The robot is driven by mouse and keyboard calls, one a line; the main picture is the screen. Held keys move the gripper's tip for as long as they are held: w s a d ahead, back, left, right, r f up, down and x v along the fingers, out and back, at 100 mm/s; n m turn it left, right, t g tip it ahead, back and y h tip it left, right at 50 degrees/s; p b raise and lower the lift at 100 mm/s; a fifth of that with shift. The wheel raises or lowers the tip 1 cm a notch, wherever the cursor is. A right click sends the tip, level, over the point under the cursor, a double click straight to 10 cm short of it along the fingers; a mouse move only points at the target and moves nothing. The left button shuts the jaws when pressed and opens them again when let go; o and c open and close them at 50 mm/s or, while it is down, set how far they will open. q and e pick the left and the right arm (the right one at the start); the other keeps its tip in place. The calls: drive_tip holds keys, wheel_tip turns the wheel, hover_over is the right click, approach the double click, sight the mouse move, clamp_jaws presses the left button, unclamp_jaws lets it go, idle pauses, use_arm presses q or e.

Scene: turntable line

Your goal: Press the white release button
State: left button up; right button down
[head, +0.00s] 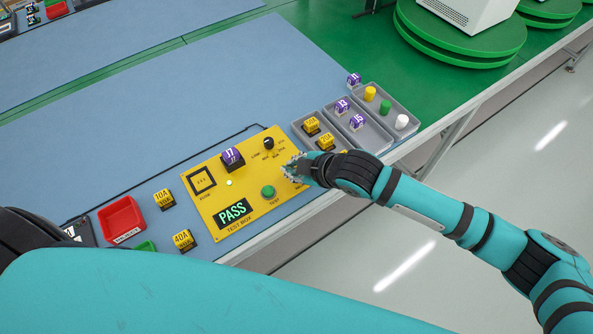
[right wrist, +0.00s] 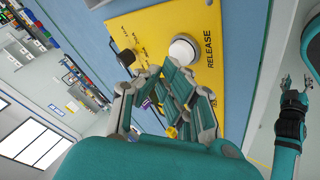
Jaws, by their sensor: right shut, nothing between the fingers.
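The yellow test box (head: 222,213) is set in the bench, with a green PASS display, a lit green lamp, a green TEST button (head: 268,192) and a purple block marked 17 (head: 232,157) on it. The white release button (right wrist: 184,50) shows in the right wrist view beside the word RELEASE; my right gripper hides it in the head view. My right gripper (head: 293,169) is shut and empty over the box's right part. Its fingers (right wrist: 172,90) appear close to the button; I cannot tell whether they touch it. A teal arm's gripper, apparently my left (right wrist: 291,82), is small at the right edge.
A black knob (head: 268,144) stands on the box near my right gripper. Grey trays (head: 345,140) with yellow and purple blocks and coloured pegs lie to the right. A red bin (head: 121,218) and yellow blocks (head: 164,198) are at left. The blue mat behind is clear.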

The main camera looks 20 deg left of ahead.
drive_tip(key=shift+f, duration=0.45)
idle(0.6)
drive_tip(key=shift+r, duration=0.1)
drive_tip(key=shift+r+p, duration=0.8)
drive_tip(key=shift+p, duration=0.05)
drive_tip(key=shift+r, duration=0.1)
wheel_tip(320, 180, up, 5)
drive_tip(key=p, duration=0.5)
idle(0.7)
